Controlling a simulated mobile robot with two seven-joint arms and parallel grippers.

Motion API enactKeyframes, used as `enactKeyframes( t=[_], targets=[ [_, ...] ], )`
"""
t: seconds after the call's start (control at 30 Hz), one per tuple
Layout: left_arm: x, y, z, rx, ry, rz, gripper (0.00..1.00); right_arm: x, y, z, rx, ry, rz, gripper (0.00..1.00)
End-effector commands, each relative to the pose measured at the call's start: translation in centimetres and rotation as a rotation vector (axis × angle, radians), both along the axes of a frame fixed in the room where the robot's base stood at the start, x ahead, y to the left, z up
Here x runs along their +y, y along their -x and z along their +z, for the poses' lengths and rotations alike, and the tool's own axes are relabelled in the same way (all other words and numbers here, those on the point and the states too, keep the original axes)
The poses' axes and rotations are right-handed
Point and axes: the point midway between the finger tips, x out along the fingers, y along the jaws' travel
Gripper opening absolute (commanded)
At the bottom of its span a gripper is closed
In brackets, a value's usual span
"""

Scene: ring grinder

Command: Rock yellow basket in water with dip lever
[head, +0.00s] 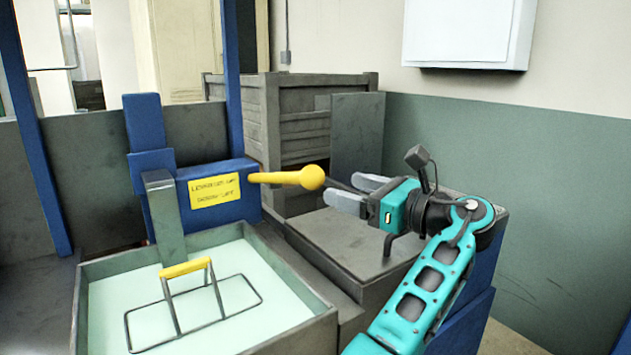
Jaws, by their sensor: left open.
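The dip lever (287,177) is a yellow rod with a round knob. It sticks out to the right from a blue housing (246,204) with a yellow label. The basket (186,268) has a yellow handle and a thin dark wire frame. It sits in the pale water (110,308) of a grey tank (92,270), with its handle above the surface. How deep its lower part goes is hidden. My left gripper (341,190) is open and empty, just right of the lever's knob, its two grey fingers pointing left toward it. My right gripper is not in view.
A grey flat-topped block (335,246) lies below my left gripper. A grey slatted crate (300,120) stands behind the lever. Blue posts (36,130) rise at left. A white box (465,35) hangs on the wall. Floor shows at right.

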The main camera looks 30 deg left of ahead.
Motion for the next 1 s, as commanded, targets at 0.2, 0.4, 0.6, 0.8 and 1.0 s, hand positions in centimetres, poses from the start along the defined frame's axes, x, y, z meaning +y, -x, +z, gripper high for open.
enactKeyframes(
  t=[0.2, 0.4, 0.6, 0.8, 1.0],
  targets=[
    [4.7, -0.5, 0.0, 0.000, -0.003, 0.002, 0.74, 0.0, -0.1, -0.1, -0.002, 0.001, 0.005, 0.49],
    [7.8, -1.0, 0.0, -0.001, -0.001, 0.001, 0.74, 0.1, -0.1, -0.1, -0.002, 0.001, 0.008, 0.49],
    [9.0, -1.1, 0.0, -0.001, -0.002, -0.001, 0.74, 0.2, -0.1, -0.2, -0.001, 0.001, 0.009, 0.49],
    [9.1, -1.1, 0.0, -0.001, -0.001, -0.001, 0.74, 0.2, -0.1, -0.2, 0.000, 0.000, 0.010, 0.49],
    [9.0, -1.2, 0.0, 0.000, -0.001, -0.001, 0.62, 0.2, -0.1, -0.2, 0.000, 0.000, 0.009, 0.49]
  ],
)
